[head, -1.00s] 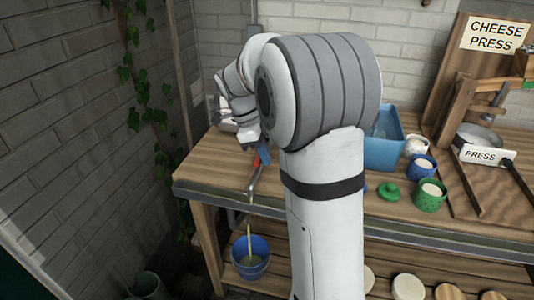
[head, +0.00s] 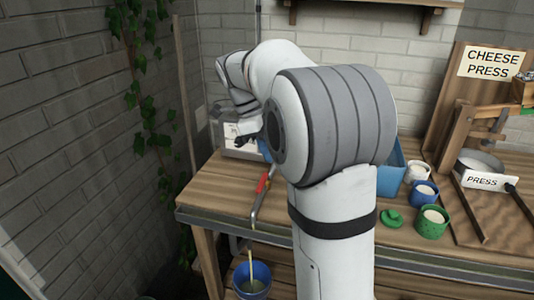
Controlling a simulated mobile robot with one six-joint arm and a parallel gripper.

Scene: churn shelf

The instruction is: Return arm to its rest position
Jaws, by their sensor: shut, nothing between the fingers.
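My gripper (head: 243,141) is a small dark shape at the end of my white and grey arm, at the left of the head view. It is shut and holds nothing that I can see. It hangs above the left end of the wooden table (head: 215,188), in front of a pale box with a label. My arm rises from the bottom centre, bends over at its large grey joint, and hides the middle of the table.
A metal spout with a red handle (head: 262,183) juts past the table's front edge below my gripper. A blue bucket (head: 261,271) stands below. A blue bin (head: 391,178), several small pots and the cheese press (head: 483,130) are right of my arm. Brick wall stands left.

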